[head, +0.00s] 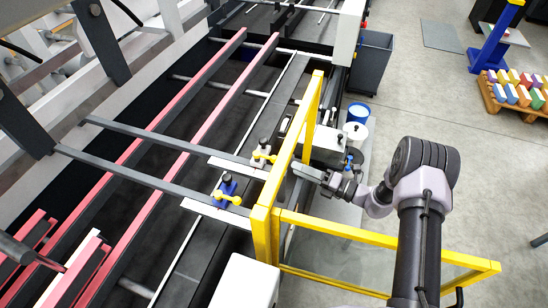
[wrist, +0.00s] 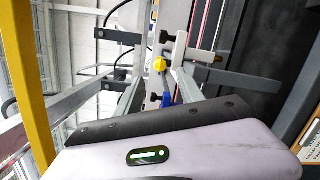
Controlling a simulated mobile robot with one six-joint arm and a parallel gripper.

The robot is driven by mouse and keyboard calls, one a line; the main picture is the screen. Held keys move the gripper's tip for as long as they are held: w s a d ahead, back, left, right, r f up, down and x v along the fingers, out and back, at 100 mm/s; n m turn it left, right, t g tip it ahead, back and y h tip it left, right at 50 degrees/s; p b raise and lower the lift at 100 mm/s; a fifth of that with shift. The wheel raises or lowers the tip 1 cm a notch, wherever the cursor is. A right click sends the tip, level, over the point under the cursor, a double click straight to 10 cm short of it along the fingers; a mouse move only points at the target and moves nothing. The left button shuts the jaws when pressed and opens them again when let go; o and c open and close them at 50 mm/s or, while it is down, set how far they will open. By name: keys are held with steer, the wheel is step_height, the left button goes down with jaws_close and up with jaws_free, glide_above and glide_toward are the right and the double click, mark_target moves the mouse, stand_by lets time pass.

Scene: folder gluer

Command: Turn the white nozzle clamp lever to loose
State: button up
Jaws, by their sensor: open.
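The white nozzle clamp (head: 262,147) sits on a grey crossbar of the machine in the head view, with a yellow lever (head: 266,157) on it. In the wrist view a white clamp part (wrist: 180,48) and a yellow knob (wrist: 160,65) show beyond the fingers. A blue nozzle clamp (head: 228,185) with its own yellow lever stands nearer in the head view; blue also shows in the wrist view (wrist: 167,100). My gripper (head: 300,170) is open and empty, right of the white clamp and apart from it. The yellow guard frame partly covers the space between them.
The yellow guard frame (head: 262,220) stands close to my gripper, and a lower rail runs right beneath my arm. Pink belts (head: 150,215) run along the machine. A white tub (head: 355,132), a blue-rimmed tub (head: 358,112) and a grey bin (head: 370,65) stand behind.

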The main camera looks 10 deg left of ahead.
mark_target(274, 158)
steer(key=x, duration=0.9)
steer(key=shift+w+a+p, duration=0.1)
steer(key=shift+a+p, duration=0.2)
steer(key=shift+a, duration=0.1)
jaws_close()
stand_by(0.8)
